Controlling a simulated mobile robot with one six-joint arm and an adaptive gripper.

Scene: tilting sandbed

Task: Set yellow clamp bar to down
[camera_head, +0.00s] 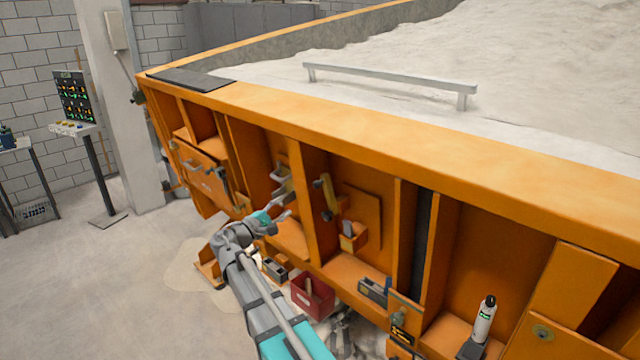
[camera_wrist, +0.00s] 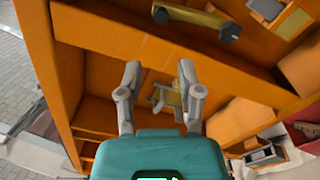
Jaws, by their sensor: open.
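A yellow bar (camera_head: 331,194) with dark round knobs is mounted on the orange side wall in the head view, standing nearly upright. A yellow bar with dark round ends (camera_wrist: 197,20) lies across the top of the wrist view, beyond an orange rib. My gripper (camera_head: 287,201) is open in the bay left of that bar. In the wrist view my gripper (camera_wrist: 160,69) has its fingers apart, with a small metal and pale yellow fitting (camera_wrist: 168,97) showing between them. I cannot tell whether they touch it, or which yellow part is the clamp bar.
Orange ribs (camera_head: 314,206) divide the sandbed's side into bays. A small orange box (camera_head: 353,238) sits right of the yellow bar. A red bin (camera_head: 313,298) is below my gripper. A white handheld device (camera_head: 484,320) stands at right.

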